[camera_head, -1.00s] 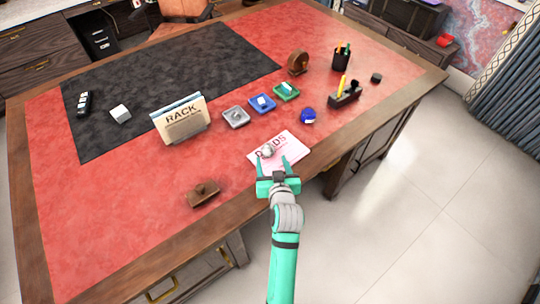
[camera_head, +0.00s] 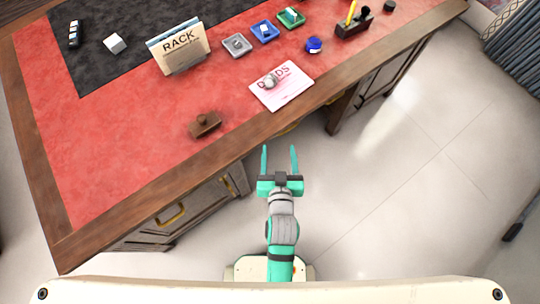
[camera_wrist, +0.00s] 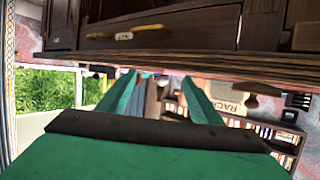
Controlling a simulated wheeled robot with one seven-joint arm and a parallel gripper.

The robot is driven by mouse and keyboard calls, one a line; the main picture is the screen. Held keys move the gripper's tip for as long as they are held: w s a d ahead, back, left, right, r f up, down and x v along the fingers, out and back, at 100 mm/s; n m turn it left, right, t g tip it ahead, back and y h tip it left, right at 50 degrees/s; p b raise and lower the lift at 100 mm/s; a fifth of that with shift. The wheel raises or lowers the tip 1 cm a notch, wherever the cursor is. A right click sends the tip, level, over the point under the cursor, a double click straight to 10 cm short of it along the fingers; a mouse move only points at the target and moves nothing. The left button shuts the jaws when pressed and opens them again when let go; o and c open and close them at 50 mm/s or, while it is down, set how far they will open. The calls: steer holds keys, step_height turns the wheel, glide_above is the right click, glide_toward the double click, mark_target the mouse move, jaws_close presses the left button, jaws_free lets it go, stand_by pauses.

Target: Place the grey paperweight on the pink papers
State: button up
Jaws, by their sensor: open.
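The grey paperweight (camera_head: 270,83) is a small rounded grey object. It rests on the pink papers (camera_head: 292,92), a pale pink sheet stack with dark lettering near the desk's front edge. My gripper (camera_head: 279,150) is open and empty, apart from the paperweight, in front of the desk edge in the head view. In the wrist view its two green fingers (camera_wrist: 158,92) are spread with nothing held between them. The paperweight and papers do not show in the wrist view.
A wooden stamp (camera_head: 204,124) lies left of the papers. A rack sign (camera_head: 180,50), a grey tray (camera_head: 237,45), a blue tray (camera_head: 265,32) and a dark blue round object (camera_head: 314,45) stand farther back. The wooden desk edge (camera_head: 262,130) lies ahead; floor is open to the right.

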steer(key=s+a+r, duration=0.1)
steer(key=s+r, duration=0.2)
steer(key=s, duration=0.7)
steer(key=s+a+r+t, duration=0.1)
steer(key=s+r, duration=0.2)
steer(key=s, duration=0.8)
steer(key=shift+a, duration=0.35)
steer(key=shift+w, duration=0.1)
steer(key=shift+c, duration=0.3)
